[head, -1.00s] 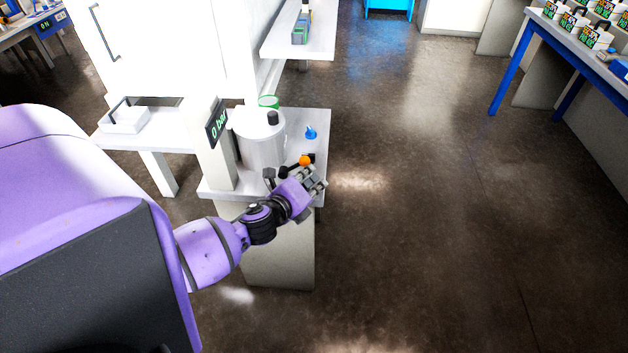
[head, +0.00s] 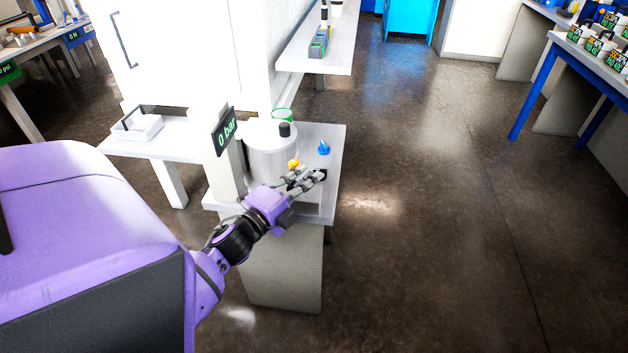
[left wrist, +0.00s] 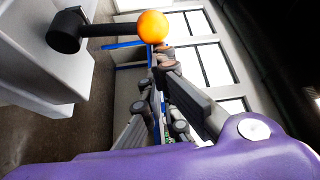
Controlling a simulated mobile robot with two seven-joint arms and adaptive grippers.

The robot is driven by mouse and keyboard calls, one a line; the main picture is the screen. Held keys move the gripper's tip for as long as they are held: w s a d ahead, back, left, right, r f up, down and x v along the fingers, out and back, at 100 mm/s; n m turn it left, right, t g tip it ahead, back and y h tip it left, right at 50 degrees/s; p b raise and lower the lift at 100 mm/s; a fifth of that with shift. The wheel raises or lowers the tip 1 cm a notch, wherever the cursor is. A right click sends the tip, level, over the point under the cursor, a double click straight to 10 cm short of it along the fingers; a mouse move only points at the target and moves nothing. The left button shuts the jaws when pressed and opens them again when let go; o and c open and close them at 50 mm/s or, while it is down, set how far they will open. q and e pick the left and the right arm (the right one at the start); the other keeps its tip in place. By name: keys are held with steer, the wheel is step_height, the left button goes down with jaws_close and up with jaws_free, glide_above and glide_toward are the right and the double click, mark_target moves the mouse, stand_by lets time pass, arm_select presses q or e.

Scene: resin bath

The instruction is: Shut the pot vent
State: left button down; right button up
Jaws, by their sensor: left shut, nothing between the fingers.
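The metal pot (head: 270,158) stands on a small pedestal table, with a black knob on its lid. The vent handle's orange ball (head: 293,164) shows at the pot's front right. In the left wrist view the orange ball (left wrist: 152,27) sits on the end of a dark lever (left wrist: 105,31) that runs left to a black hub (left wrist: 66,32). My left gripper (head: 312,178) is shut and empty, just beside the ball; in the left wrist view its fingers (left wrist: 163,62) end close below the ball. I cannot tell whether they touch. My right gripper is not in view.
A display reading 0 bar (head: 224,132) stands left of the pot. A blue item (head: 323,148) lies on the table (head: 330,190) right of the pot. A white shelf (head: 318,52) is behind. Open floor lies to the right.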

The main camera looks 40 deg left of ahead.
arm_select(q)
steer(key=shift+s+a+r+n+t, duration=0.2)
steer(key=shift+s+a+n+t, duration=0.15)
steer(key=shift+n, duration=0.25)
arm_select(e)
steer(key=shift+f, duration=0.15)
arm_select(q)
steer(key=shift+w, duration=0.1)
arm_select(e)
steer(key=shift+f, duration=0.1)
arm_select(q)
steer(key=shift+r, duration=0.1)
